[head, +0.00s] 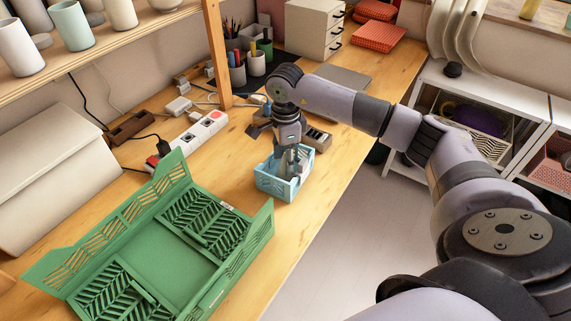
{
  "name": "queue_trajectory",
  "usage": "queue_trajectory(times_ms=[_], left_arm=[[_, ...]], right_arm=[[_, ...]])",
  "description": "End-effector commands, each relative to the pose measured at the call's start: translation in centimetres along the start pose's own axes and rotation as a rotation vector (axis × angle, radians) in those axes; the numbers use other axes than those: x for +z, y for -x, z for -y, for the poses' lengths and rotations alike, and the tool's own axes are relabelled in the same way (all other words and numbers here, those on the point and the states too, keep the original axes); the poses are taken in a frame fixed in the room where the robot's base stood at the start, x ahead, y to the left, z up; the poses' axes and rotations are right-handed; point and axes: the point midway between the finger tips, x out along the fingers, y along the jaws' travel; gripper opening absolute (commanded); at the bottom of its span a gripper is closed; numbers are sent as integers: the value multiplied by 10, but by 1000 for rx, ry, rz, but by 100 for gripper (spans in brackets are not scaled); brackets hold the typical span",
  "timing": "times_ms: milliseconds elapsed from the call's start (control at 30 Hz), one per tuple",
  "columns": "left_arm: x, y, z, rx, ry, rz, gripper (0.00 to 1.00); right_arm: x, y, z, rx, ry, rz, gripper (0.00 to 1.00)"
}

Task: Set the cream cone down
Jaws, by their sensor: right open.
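My right gripper (290,160) points down into a small light blue basket (273,186) near the front edge of the wooden table. Its jaws are open. The fingertips are partly hidden by the basket's slotted walls. I cannot make out a cream cone in or around the jaws; the inside of the basket is mostly hidden by the gripper and walls. My left gripper is not in view.
A large green openwork crate (165,258) stands on the table (300,222) at the left front. A power strip (198,133), pen cups (256,62), a drawer box (312,28) and red boxes (378,38) stand behind. A white shelf unit (436,74) is at right.

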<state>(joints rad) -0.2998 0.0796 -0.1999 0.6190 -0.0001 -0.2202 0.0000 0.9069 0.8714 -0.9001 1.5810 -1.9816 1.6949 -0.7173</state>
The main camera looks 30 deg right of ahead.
Motion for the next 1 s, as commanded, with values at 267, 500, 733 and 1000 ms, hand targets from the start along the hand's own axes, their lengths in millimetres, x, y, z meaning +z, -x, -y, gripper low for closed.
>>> queue_trajectory(times_ms=[267, 500, 733, 1000], left_arm=[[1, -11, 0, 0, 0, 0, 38], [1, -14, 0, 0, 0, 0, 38], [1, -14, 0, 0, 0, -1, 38], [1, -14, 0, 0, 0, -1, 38]], right_arm=[[1, 61, 1, -5, 0, 2, 44], [0, 91, 0, -2, 1, 0, 44], [0, 96, 0, 0, 1, 0, 44], [0, 96, 0, 0, 1, 0, 44]])
